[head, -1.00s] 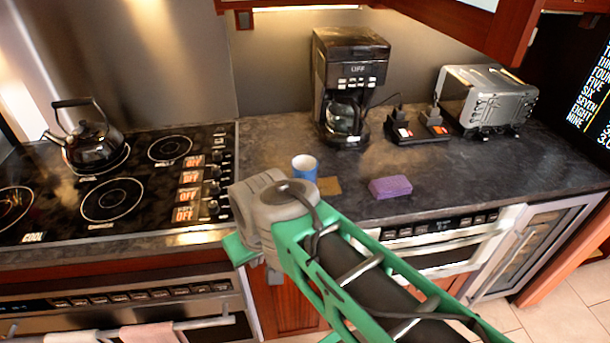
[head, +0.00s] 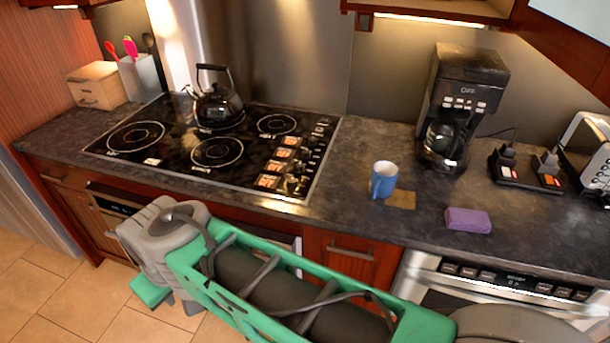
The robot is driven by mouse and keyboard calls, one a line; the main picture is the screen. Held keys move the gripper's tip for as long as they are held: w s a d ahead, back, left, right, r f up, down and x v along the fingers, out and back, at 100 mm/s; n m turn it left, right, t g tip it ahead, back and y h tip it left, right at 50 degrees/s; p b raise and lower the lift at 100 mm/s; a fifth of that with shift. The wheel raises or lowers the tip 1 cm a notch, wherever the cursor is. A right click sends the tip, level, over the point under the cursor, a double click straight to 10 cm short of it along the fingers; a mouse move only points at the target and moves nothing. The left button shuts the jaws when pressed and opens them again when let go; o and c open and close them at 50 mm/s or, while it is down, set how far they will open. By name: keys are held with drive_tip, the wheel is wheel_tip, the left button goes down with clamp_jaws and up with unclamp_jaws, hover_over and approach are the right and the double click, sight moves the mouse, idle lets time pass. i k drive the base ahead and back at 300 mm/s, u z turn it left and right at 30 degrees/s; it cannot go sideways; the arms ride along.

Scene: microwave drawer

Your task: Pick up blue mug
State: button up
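The blue mug (head: 384,180) stands upright on the dark countertop, just right of the stove, in the head view. Its rim and inside look white, and its handle is on the left side, toward the front. My gripper (head: 152,290) is at the lower left, in front of the counter and well left of the mug, apart from it. Only a green part and grey parts of it show below the grey wrist. Its fingertips are not clear, so I cannot tell whether it is open.
A brown flat piece (head: 401,199) lies beside the mug, and a purple sponge (head: 468,219) is to the right. A coffee maker (head: 462,105) stands behind. The stove (head: 218,145) bears a black kettle (head: 217,104). Counter drawers and an oven (head: 490,300) front the counter.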

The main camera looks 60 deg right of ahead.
sight(384, 173)
drive_tip(key=u, duration=0.85)
drive_tip(key=k, duration=1.25)
drive_tip(key=z, duration=0.4)
